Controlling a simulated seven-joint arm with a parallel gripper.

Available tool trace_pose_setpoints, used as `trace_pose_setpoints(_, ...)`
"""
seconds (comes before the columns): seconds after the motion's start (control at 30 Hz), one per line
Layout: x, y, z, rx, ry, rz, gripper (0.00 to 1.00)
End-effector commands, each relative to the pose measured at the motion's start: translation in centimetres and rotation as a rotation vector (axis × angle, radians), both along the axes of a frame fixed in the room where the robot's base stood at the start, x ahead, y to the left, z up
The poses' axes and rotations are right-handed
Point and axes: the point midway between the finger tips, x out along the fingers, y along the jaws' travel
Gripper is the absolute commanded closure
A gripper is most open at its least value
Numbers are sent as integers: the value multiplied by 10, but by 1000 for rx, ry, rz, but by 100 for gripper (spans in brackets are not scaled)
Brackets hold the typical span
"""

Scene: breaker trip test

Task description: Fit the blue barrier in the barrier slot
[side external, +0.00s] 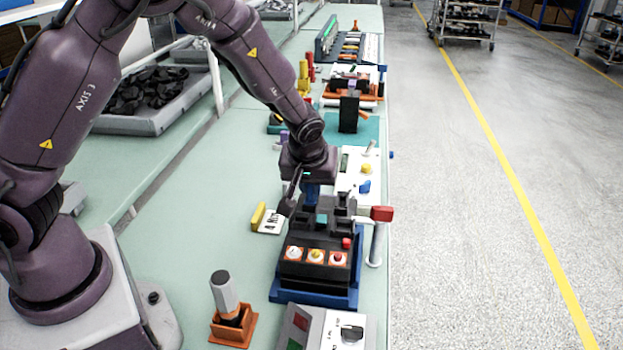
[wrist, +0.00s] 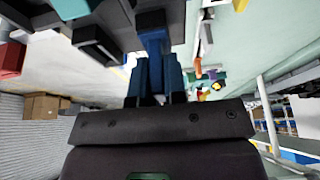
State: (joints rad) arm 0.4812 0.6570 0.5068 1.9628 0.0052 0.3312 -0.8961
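The blue barrier (wrist: 154,70) sits between the fingers of my gripper (wrist: 155,98) in the wrist view, and the fingers look closed on it. In the side view, the blue barrier (side external: 312,193) hangs below my gripper (side external: 308,182), just above the back part of a black breaker unit (side external: 318,236). The unit stands on a blue base (side external: 312,293). The barrier's lower end is close to the unit's upper blocks; I cannot tell whether it touches them. The barrier slot cannot be made out.
A red-ended lever (side external: 382,214) stands right of the unit. A yellow-edged label plate (side external: 262,220) lies to its left. An orange holder (side external: 233,326) with a grey-handled tool and a grey box (side external: 318,330) are in front.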

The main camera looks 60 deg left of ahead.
Motion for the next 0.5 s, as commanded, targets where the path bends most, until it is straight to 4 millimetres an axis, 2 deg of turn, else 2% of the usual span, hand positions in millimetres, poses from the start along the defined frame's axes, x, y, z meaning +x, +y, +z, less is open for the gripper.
trace_pose_setpoints(0.03, 0, 0, 0, 0, 0, 0, 76)
trace_pose_setpoints(0.1, 0, 0, 0, 0, 0, 0, 60)
trace_pose_setpoints(0.13, 0, 0, 0, 0, 0, 0, 58)
trace_pose_setpoints(0.37, 0, 0, 1, 0, 0, 0, 58)
trace_pose_setpoints(0.5, -1, -3, 8, 0, -3, -2, 58)
